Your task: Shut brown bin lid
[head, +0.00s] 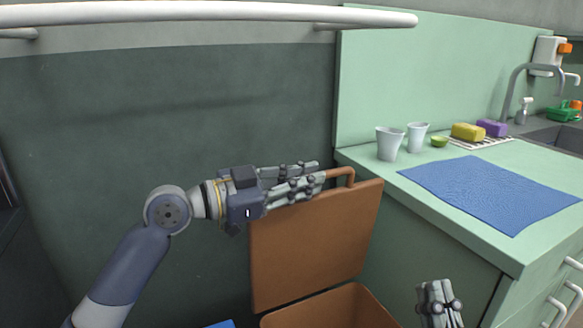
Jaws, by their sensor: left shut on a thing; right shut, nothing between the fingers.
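The brown bin (330,308) stands on the floor beside the green counter, with only its upper part in view. Its brown lid (315,250) is raised, standing upright at the back of the bin. A brown bar handle (343,172) runs along the lid's top edge. My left gripper (318,177) reaches in from the left and is shut on the lid handle. My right gripper (440,298) is at the bottom edge, right of the bin, shut and empty.
The counter (480,180) to the right holds two cups (390,143), a blue mat (490,192), sponges (467,132) and a sink (560,138). A white rail (210,12) crosses the top. Part of a blue object (221,324) shows left of the bin.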

